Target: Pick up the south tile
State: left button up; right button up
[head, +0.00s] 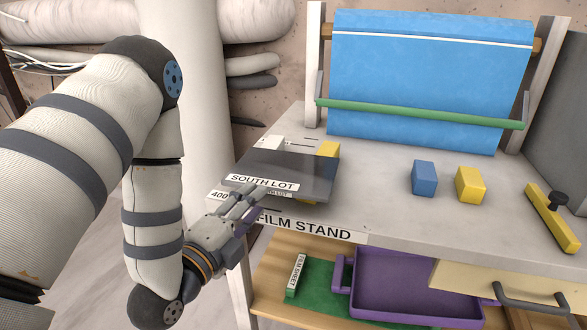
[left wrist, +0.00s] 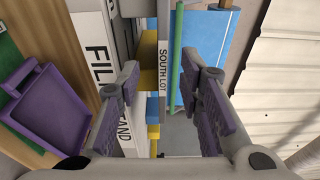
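The south tile (head: 300,173) is a dark grey slab with a white "SOUTH LOT" label on its front edge. It lies flat, raised above the left end of the stone top, with yellow blocks showing under or behind its edges. In the left wrist view the tile (left wrist: 174,35) appears edge-on, its label facing the camera. My left gripper (head: 246,196) is at the tile's front edge. In the left wrist view its fingers (left wrist: 161,78) are spread to either side of the label, with gaps visible; contact is not evident. My right gripper is not in view.
The stone top (head: 385,205) carries a blue block (head: 424,178), a yellow block (head: 470,184) and a yellow bar tool (head: 552,217) at right. A blue sheet (head: 425,85) hangs behind a green rod (head: 420,115). A purple tray (head: 405,285) sits on the shelf below.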

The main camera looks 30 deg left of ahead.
aim_at(282, 172)
pick_arm(q)
jog(key=w+b, duration=0.1)
jog(key=w, duration=0.4)
jog(key=shift+w+a, duration=0.1)
jog(key=shift+w, duration=0.15)
jog(key=w, duration=0.6)
jog(key=shift+a+r, duration=0.15)
jog(key=shift+a, duration=0.05)
grip_shut()
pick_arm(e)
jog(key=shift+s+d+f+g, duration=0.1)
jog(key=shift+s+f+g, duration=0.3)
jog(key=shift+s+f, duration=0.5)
pick_arm(q)
jog(key=shift+r, duration=0.1)
